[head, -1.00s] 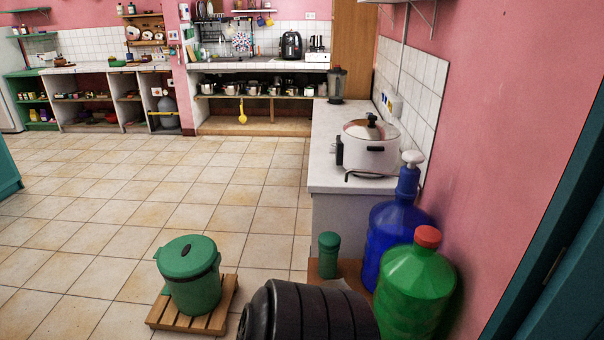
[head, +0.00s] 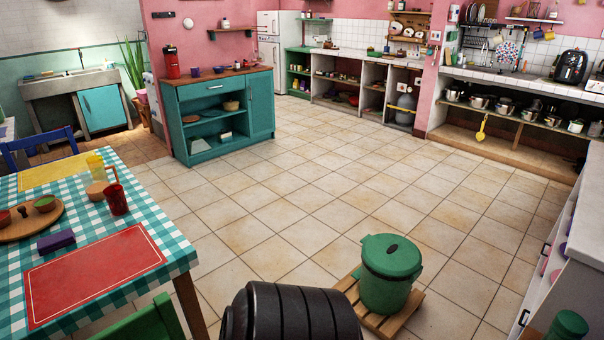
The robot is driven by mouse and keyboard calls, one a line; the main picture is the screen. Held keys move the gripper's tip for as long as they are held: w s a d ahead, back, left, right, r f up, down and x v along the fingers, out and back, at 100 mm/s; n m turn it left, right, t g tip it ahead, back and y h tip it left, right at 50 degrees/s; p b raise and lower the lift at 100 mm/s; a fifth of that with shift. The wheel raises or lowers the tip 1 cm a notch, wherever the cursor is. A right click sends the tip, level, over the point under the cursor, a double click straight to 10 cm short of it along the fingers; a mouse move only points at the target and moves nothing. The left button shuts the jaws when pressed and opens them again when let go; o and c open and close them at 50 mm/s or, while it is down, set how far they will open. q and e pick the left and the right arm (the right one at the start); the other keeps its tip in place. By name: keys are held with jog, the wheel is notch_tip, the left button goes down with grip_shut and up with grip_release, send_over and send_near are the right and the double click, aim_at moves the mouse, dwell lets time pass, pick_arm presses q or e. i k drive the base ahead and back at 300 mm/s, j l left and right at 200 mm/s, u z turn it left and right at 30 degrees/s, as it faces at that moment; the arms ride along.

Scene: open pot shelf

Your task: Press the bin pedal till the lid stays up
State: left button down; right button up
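The green bin (head: 387,285) stands upright on a wooden slatted pallet (head: 405,322) at the bottom centre-right of the head view. Its green lid (head: 392,255) is down, with a dark oval patch on top. A black ribbed part of my own body covers the floor just left of the pallet. Neither of my grippers shows in the view.
A table with a checked cloth (head: 176,237) stands at the left, a green chair (head: 145,322) before it. A teal cabinet (head: 218,118) is beyond. A white counter (head: 577,230) edges the right. The tiled floor (head: 310,190) between is clear.

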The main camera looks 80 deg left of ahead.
aim_at(356, 274)
jog(key=u, duration=2.05)
jog(key=i+u, duration=0.1)
jog(key=i+j, duration=0.05)
jog(key=i, duration=0.05)
